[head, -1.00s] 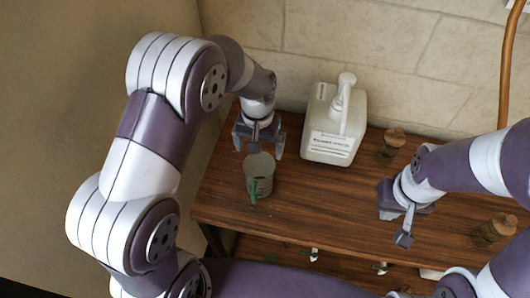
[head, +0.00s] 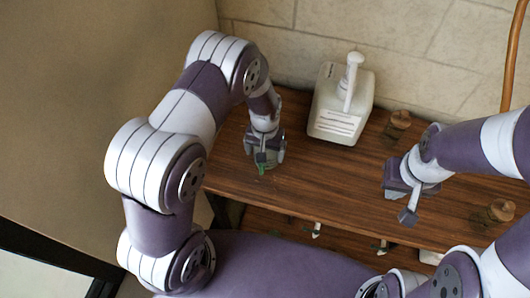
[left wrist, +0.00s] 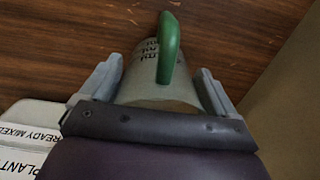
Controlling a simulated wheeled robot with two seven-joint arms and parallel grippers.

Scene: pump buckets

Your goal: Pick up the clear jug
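The clear jug (head: 268,163) stands on the wooden shelf at the left, mostly hidden under my left gripper (head: 264,157) in the head view. In the left wrist view, the jug (left wrist: 160,90) is grey and see-through, with dark print and a green handle (left wrist: 168,48). My left gripper (left wrist: 160,88) is open there, one finger on each side of the jug. Whether the fingers touch it is unclear. My right gripper (head: 402,198) is above the right part of the shelf, away from the jug; its finger opening is not clear.
A white pump container (head: 341,105) stands at the back, right of the jug; it also shows in the left wrist view (left wrist: 30,140). Two brown round objects (head: 398,122) (head: 495,212) are further right. The wooden shelf (head: 330,180) is bare in the middle.

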